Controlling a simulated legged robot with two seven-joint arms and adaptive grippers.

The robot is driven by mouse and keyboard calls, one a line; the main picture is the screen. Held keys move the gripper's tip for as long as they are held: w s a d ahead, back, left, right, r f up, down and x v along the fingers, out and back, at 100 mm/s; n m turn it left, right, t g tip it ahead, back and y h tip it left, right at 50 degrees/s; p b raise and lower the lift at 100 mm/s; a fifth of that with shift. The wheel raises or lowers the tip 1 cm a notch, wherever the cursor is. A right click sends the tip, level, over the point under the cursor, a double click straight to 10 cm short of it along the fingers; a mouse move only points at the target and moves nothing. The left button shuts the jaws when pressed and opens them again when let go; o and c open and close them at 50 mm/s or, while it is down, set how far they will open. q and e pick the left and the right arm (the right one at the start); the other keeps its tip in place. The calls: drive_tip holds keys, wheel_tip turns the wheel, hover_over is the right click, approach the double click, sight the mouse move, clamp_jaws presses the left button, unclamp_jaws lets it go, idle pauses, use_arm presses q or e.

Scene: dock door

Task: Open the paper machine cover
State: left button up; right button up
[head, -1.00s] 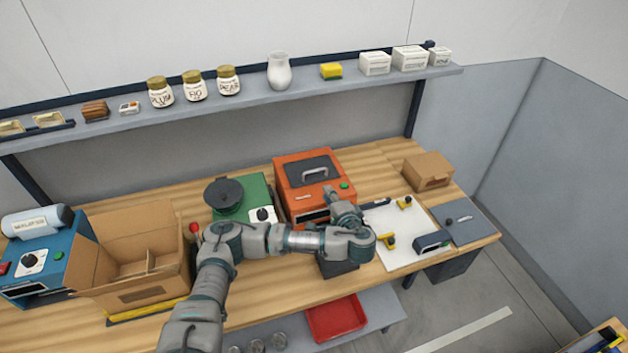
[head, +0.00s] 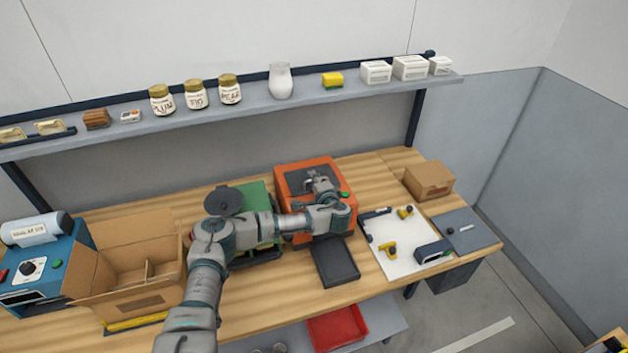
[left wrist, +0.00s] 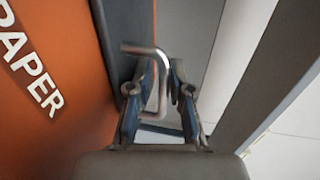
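The orange paper machine (head: 286,188) stands on the bench in the head view, with a dark panel on its top cover (head: 294,180). In the left wrist view its orange face (left wrist: 50,60) bears the word PAPER. A bent metal handle (left wrist: 161,90) runs between the fingers of my left gripper (left wrist: 164,75). The fingers stand apart, with a gap showing beside the bar, so the gripper looks open around the handle. In the head view my left gripper (head: 320,183) is over the cover and partly hides the handle. My right gripper is out of view.
A green machine (head: 258,198) stands left of the orange one, partly behind my arm. A black tray (head: 335,262) lies in front. A white board (head: 395,262) with small parts and a cardboard box (head: 428,180) are at right. A shelf (head: 330,100) runs above.

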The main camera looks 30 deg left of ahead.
use_arm(q)
drive_tip(key=shift+d, duration=0.35)
clamp_jaws()
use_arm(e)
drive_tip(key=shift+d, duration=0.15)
use_arm(q)
drive_tip(key=shift+r, duration=0.15)
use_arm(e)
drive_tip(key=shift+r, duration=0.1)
use_arm(q)
drive_tip(key=shift+w+a+r+h+p, duration=0.1)
drive_tip(key=shift+r+h+p, duration=0.05)
drive_tip(key=shift+h+p, duration=0.15)
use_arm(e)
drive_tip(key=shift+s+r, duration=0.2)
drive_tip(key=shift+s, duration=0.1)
